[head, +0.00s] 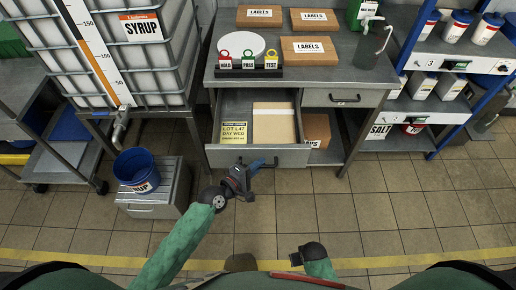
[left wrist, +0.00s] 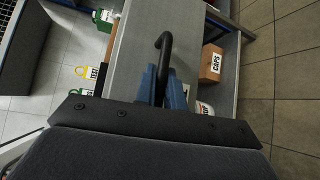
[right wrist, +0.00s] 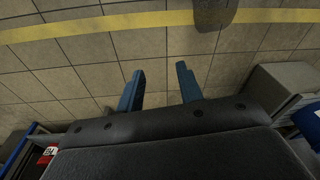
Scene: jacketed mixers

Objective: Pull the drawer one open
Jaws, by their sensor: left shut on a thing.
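The left drawer (head: 290,158) of the grey workbench stands pulled out toward me, with its inside showing. A yellow card (head: 235,132) marked "LOT L47 DAY WED" and a tan, box-like item (head: 274,123) lie in it. My left gripper (head: 248,168) is at the drawer's front. In the left wrist view its blue fingers (left wrist: 162,90) are closed around the dark bar handle (left wrist: 163,42). My right gripper (head: 310,252) is low in the head view, away from the bench. In the right wrist view its fingers (right wrist: 160,87) are apart with only floor between them.
A second drawer (head: 345,98) on the right is shut. A blue bucket (head: 136,170) stands on a grey cabinet (head: 155,200) left of the open drawer, below the syrup tank (head: 140,50). A carton (head: 316,130) sits under the bench. The tiled floor at right is clear.

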